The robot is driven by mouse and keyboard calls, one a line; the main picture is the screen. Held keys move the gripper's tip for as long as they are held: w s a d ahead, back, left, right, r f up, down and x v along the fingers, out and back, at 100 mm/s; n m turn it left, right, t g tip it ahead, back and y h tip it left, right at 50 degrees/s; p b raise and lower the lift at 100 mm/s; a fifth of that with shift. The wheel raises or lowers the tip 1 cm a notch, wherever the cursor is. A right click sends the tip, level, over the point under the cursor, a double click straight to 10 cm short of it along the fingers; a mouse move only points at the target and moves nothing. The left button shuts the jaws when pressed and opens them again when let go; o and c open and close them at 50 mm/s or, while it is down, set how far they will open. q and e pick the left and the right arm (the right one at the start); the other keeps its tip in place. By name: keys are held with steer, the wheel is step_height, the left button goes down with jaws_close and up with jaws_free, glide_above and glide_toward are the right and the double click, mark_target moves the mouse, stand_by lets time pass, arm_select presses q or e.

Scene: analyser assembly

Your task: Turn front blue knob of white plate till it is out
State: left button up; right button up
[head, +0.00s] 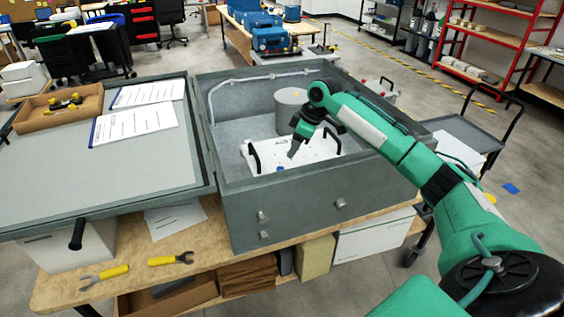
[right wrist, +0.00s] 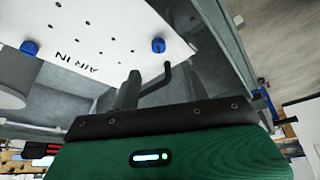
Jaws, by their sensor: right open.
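The white plate (head: 312,150) lies inside the open grey case, with a black handle at each end. A blue knob (head: 280,168) shows at its front edge in the head view. My right gripper (head: 293,151) is over the plate, just behind and above that knob, pointing down. In the right wrist view the plate (right wrist: 95,25) bears the words AIR IN and two blue knobs, one (right wrist: 158,46) beyond my open fingers (right wrist: 162,82) and one (right wrist: 30,47) at the left. I cannot tell which is the front one. Nothing is held. My left gripper is out of view.
The grey case (head: 300,205) has raised walls around the plate. A grey cylinder (head: 291,108) stands behind the plate. A black handle (right wrist: 160,77) appears between my fingers in the right wrist view. The open lid (head: 60,165) at left holds papers and a cardboard tray (head: 58,107).

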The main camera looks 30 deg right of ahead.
mark_target(280, 168)
steer(key=p+x, duration=0.1)
steer(key=x, duration=0.6)
steer(key=shift+w+f+p, duration=0.25)
steer(key=shift+w+p, duration=0.1)
steer(key=shift+a+f, duration=0.25)
steer(key=shift+f, duration=0.4)
steer(key=shift+w+f, duration=0.25)
steer(key=shift+f, duration=0.15)
jaws_close()
steer(key=n+g, duration=0.1)
steer(key=n, duration=0.1)
steer(key=shift+n+y, duration=0.4)
steer(key=shift+w+n+g+b, duration=0.1)
steer(key=shift+n+g+b, duration=0.55)
steer(key=shift+n, duration=1.05)
